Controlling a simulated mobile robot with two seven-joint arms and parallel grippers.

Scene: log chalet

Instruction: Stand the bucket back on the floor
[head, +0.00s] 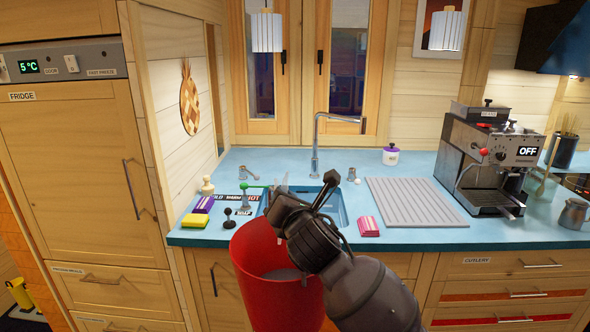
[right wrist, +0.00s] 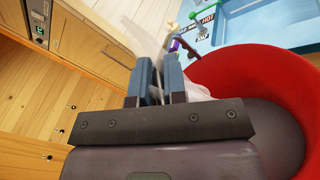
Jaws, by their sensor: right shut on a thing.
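The red bucket (head: 270,290) is at the bottom middle of the head view, in front of the sink counter. Its open mouth faces up and its inside looks greyish. Its lower part is cut off by the frame, so its height above the floor cannot be told. My right arm reaches over its right side. In the right wrist view the bucket (right wrist: 275,62) is at the right, and my right gripper (right wrist: 158,78) is shut beside its rim on a thin pale part, apparently the bucket's handle. My left gripper is not in view.
The blue counter (head: 400,222) with the sink (head: 335,205) lies just behind the bucket. Sponges (head: 195,220), a pink cloth-like block (head: 369,227) and a coffee machine (head: 485,165) stand on it. The fridge (head: 80,150) is at the left. Little floor shows.

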